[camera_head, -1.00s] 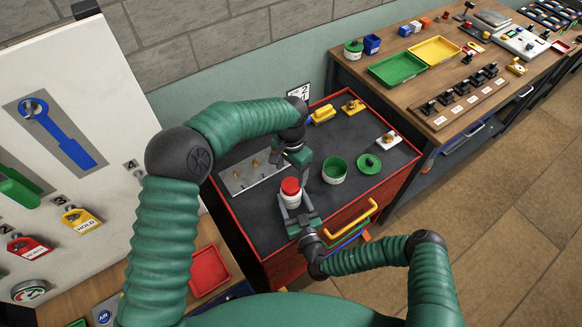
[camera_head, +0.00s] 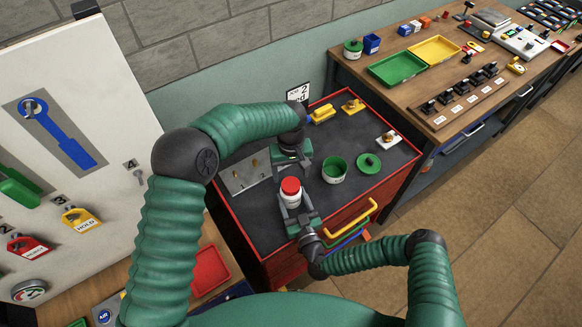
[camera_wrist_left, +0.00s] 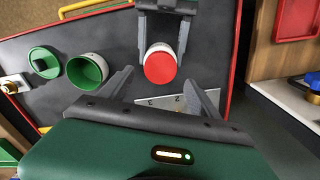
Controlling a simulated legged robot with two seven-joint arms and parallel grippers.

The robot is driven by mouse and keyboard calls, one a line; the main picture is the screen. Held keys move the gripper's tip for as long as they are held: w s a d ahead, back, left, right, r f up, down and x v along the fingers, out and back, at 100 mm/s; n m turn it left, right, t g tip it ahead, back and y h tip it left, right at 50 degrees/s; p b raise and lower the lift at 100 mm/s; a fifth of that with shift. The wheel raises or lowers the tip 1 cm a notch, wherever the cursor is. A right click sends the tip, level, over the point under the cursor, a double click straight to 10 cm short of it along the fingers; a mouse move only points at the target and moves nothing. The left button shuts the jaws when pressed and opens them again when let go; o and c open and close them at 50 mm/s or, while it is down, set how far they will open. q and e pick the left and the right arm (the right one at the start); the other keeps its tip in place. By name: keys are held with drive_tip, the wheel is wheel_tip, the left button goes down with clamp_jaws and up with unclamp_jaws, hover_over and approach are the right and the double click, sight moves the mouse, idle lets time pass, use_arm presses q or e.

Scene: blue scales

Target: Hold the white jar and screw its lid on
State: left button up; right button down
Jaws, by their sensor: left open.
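The white jar (camera_head: 291,199) stands upright at the front of the dark cart top, with the red lid (camera_head: 291,185) on its top. In the left wrist view the red lid (camera_wrist_left: 159,68) faces the camera and hides much of the jar. Whether the lid is fully tightened does not show. My right gripper (camera_head: 297,208) has a finger on each side of the jar body and appears shut on it. My left gripper (camera_head: 291,170) is open and empty just behind and above the lid. Its fingers (camera_wrist_left: 162,82) are spread apart in the left wrist view, short of the lid.
A green open jar (camera_head: 334,170) and a green lid (camera_head: 369,163) lie to the right. A grey plate with pegs (camera_head: 245,178) is at left. Yellow parts (camera_head: 322,114) sit at the back. The cart's red rim (camera_head: 240,233) borders the top.

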sight(291, 184)
use_arm(q)
wheel_tip(291, 184, down, 6)
drive_tip(key=shift+r, duration=0.25)
drive_tip(key=c, duration=1.4)
drive_tip(key=m, duration=0.5)
drive_tip(key=shift+c, duration=0.3)
drive_tip(key=m, duration=0.7)
drive_tip(key=o, duration=1.6)
drive_tip(key=shift+r, duration=0.1)
